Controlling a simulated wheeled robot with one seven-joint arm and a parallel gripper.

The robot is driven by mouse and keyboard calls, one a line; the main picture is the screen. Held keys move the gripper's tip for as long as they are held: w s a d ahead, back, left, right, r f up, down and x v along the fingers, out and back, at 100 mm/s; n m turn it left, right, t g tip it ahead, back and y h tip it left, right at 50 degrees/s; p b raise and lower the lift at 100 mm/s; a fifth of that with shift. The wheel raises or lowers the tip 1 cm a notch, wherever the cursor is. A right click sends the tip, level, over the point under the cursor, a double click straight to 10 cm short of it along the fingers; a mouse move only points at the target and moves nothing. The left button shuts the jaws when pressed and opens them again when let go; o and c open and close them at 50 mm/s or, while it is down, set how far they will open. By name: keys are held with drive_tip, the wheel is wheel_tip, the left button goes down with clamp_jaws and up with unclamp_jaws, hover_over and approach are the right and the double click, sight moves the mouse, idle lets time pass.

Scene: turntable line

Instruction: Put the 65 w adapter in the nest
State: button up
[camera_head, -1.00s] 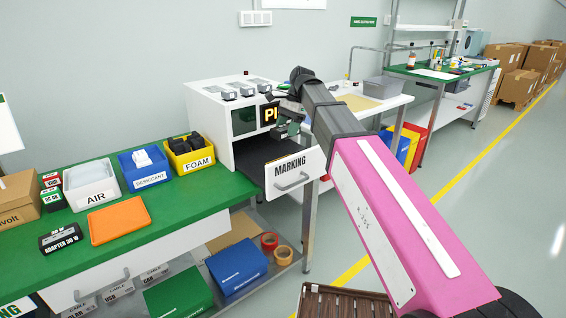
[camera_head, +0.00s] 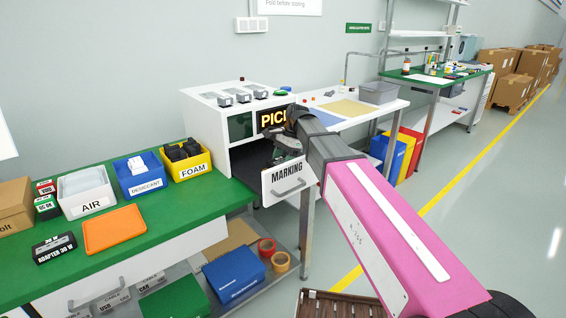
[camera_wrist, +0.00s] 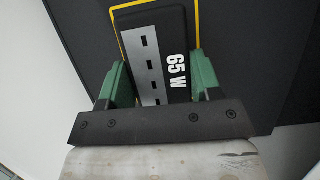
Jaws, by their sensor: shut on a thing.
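The 65 W adapter (camera_wrist: 174,38) is a dark block with a grey dashed strip and white "65 W" lettering in the wrist view. My gripper (camera_wrist: 158,72) is shut on it, with a green finger on each side. A yellow outline (camera_wrist: 197,25) on a dark surface, apparently the nest, runs around the adapter's visible far part. I cannot tell whether the adapter touches the surface. In the head view my gripper (camera_head: 283,150) is low behind the front of the open MARKING drawer (camera_head: 289,180); the adapter cannot be made out there.
The white cabinet (camera_head: 211,125) stands behind the drawer, with a display and small grey devices on top. On the green bench (camera_head: 165,222) are an ADAPTER 30 W box (camera_head: 54,247), an orange tray (camera_head: 114,229) and AIR, DESICCANT and FOAM bins. The drawer front stands close to my arm.

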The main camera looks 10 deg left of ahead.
drive_tip(key=shift+f, duration=0.3)
drive_tip(key=shift+f, duration=0.15)
drive_tip(key=o, duration=1)
drive_tip(key=shift+o, duration=0.2)
drive_tip(key=v, duration=1.2)
drive_tip(key=shift+s, duration=0.1)
